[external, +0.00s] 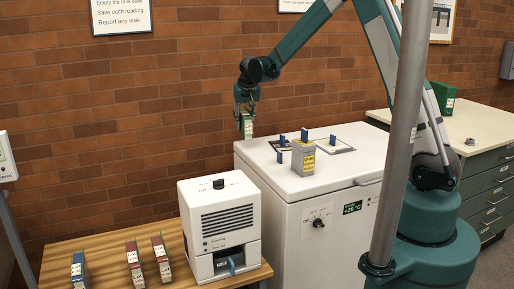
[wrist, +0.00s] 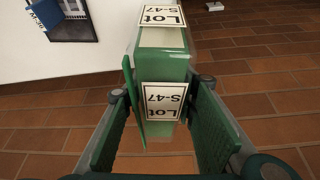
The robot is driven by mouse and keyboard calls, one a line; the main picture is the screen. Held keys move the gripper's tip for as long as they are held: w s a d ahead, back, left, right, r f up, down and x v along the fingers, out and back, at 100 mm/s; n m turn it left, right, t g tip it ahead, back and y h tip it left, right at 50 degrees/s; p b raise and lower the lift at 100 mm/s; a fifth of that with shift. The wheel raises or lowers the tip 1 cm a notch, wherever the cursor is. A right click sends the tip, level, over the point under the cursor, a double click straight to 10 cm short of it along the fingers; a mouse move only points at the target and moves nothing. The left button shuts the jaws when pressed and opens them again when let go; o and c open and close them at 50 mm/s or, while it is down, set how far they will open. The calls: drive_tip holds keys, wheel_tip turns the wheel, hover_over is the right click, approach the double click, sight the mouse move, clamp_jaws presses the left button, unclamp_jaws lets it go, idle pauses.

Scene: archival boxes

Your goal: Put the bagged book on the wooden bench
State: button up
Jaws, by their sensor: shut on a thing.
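The bagged book is a green block with white "Lot S-47" labels (wrist: 162,65), and it also shows in the external view (external: 247,127). My gripper (external: 246,103) is shut on it, with a green-padded finger on each side in the wrist view (wrist: 162,90). The book hangs below the gripper, near the back left corner of the white chest in the picture. The wooden bench (external: 105,244) is at the lower left, lower than the book.
On the bench stand a white machine (external: 220,215), a blue book (external: 79,270) and two red books (external: 134,264) (external: 161,258). The white chest (external: 265,185) has blue-handled lids and a grey box (external: 303,158) on top. A grey pole (external: 400,130) stands in front. Bare wood shows behind the books.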

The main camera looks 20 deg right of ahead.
drive_tip(key=s+a+f+b, duration=0.2)
drive_tip(key=a+f, duration=0.1)
drive_tip(key=a, duration=0.8)
drive_tip(key=s+a+f+b, duration=0.1)
drive_tip(key=a+f, duration=0.3)
drive_tip(key=a, duration=0.8)
drive_tip(key=n+b, duration=0.2)
drive_tip(key=b, duration=0.6)
hover_over(111, 277)
wheel_tip(111, 277, down, 17)
drive_tip(key=shift+y, duration=0.3)
drive_tip(key=shift+s, duration=0.1)
drive_tip(key=shift+f, duration=0.1)
wheel_tip(111, 277, down, 6)
drive_tip(key=b, duration=0.1)
drive_tip(key=shift+f, duration=0.15)
drive_tip(key=shift+f+b, duration=0.75)
drive_tip(key=shift+f, duration=1)
